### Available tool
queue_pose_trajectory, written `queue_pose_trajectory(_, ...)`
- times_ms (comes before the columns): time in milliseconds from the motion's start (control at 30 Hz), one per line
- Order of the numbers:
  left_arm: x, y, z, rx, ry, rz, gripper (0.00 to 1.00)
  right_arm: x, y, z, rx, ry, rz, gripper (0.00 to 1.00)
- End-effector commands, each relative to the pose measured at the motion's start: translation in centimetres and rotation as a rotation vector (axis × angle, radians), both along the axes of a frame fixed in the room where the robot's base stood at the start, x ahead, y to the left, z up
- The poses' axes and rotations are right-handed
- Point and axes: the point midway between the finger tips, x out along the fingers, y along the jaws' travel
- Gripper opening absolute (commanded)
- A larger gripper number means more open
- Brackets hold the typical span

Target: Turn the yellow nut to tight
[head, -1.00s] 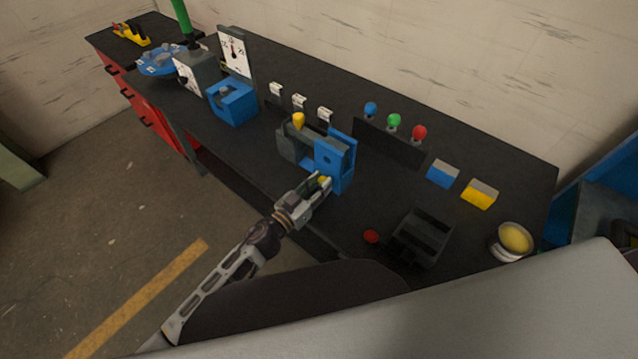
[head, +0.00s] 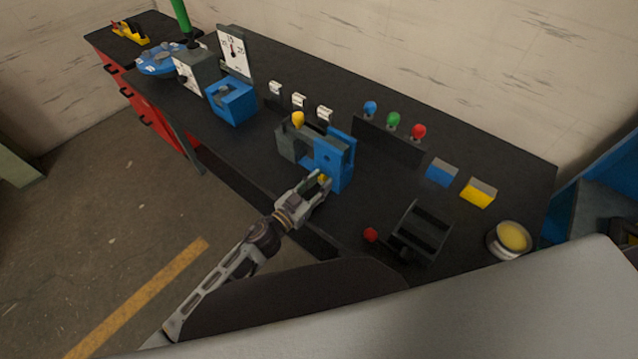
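The yellow nut (head: 323,178) is a small yellow spot low on the front of the blue block (head: 335,165), which is part of a grey and blue fixture on the bench. My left gripper (head: 322,180) reaches in from the lower left. Its two fingertips are on either side of the nut, with a gap showing between the fingers. The fingers partly hide the nut, and I cannot tell if they touch it. A yellow knob (head: 298,118) stands on top of the grey part of the fixture. My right gripper is not in view.
Coloured knobs, a blue block (head: 441,172) and a yellow block (head: 478,192) are to the right. A red knob (head: 370,235) and a dark slotted holder (head: 420,235) are nearer.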

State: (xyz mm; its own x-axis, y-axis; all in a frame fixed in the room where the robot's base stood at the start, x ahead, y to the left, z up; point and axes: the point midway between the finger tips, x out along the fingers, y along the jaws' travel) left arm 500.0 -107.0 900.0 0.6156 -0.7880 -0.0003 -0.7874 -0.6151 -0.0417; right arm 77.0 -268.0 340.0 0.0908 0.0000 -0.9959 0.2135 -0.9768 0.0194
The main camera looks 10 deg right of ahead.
Motion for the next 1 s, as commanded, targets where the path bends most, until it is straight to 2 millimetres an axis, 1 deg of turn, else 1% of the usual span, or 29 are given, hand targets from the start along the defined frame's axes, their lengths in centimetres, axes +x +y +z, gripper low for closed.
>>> queue_pose_trajectory(33, 0.0, 0.0, 0.0, 0.000, 0.000, 0.000, 0.41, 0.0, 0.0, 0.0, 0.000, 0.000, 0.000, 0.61)
queue_pose_trajectory(100, 0.0, 0.0, 0.0, 0.000, 0.000, 0.000, 0.48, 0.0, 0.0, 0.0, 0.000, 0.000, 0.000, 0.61)
queue_pose_trajectory(400, 0.0, 0.0, 0.0, -0.001, 0.001, 0.000, 0.48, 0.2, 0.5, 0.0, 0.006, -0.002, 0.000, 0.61)
queue_pose_trajectory(567, -0.2, 0.2, 0.0, -0.001, 0.001, 0.000, 0.48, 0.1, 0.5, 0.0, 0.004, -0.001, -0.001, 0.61)
queue_pose_trajectory(767, -1.0, 1.3, -0.1, 0.000, 0.002, 0.000, 0.48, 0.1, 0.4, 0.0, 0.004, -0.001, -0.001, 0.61)
queue_pose_trajectory(1000, -2.6, 3.3, -0.1, 0.000, 0.002, -0.001, 0.48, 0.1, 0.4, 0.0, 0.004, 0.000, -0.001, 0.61)
